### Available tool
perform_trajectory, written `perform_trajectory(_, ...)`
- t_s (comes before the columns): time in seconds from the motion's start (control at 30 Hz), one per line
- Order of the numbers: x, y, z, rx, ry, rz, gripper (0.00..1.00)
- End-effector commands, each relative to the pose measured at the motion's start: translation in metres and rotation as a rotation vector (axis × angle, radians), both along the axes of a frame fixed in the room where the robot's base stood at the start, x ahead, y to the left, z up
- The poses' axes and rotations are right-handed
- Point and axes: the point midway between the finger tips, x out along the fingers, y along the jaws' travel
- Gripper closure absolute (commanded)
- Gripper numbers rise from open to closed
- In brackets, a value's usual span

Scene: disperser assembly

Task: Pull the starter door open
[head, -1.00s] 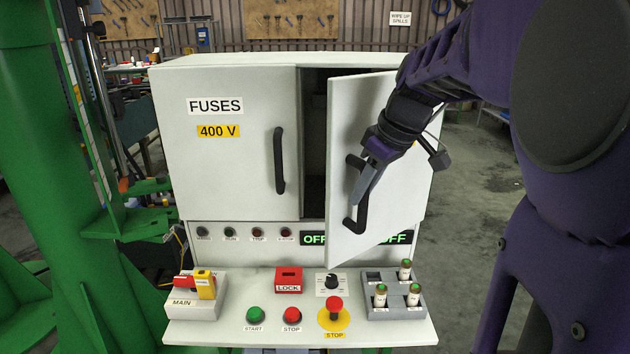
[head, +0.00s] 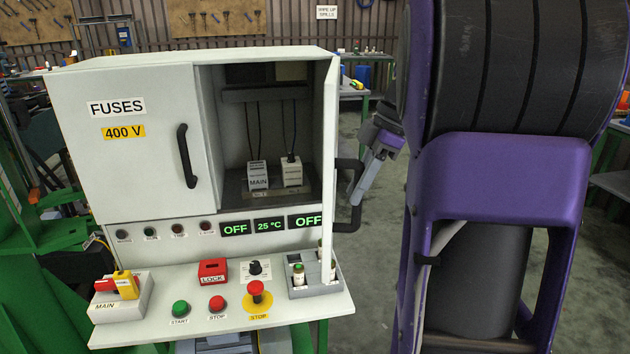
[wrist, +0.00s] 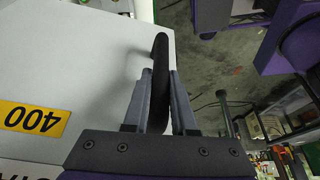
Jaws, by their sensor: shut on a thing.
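The starter door (head: 330,150) is the right door of the grey cabinet. It stands wide open, seen nearly edge-on in the head view. Its black handle (head: 348,214) is on the outer face, to the right. My gripper (head: 362,188) is shut on that handle, and the wrist view shows the handle bar (wrist: 158,85) between the two fingers (wrist: 157,98). The door's outer face with a yellow "400" label (wrist: 35,118) fills the left of the wrist view.
The left FUSES door (head: 140,150) is closed. On the console below are the red-yellow MAIN switch (head: 120,286), a red LOCK box (head: 212,270), several buttons and a fuse holder (head: 312,284) under the door. Open floor (head: 380,280) lies to the right.

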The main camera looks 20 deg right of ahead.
Motion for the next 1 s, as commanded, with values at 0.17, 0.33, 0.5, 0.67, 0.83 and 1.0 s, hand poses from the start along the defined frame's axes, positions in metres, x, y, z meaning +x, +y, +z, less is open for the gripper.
perform_trajectory(0.17,-0.010,-0.039,0.002,0.001,0.006,0.126,1.00)
perform_trajectory(0.33,-0.014,-0.065,0.002,0.001,0.004,0.183,1.00)
perform_trajectory(0.5,-0.015,-0.082,0.001,-0.001,0.003,0.182,1.00)
perform_trajectory(0.67,-0.015,-0.089,0.000,-0.002,0.002,0.181,1.00)
perform_trajectory(0.83,-0.015,-0.091,0.000,-0.002,0.002,0.181,1.00)
perform_trajectory(1.0,-0.015,-0.091,0.000,-0.003,0.002,0.180,1.00)
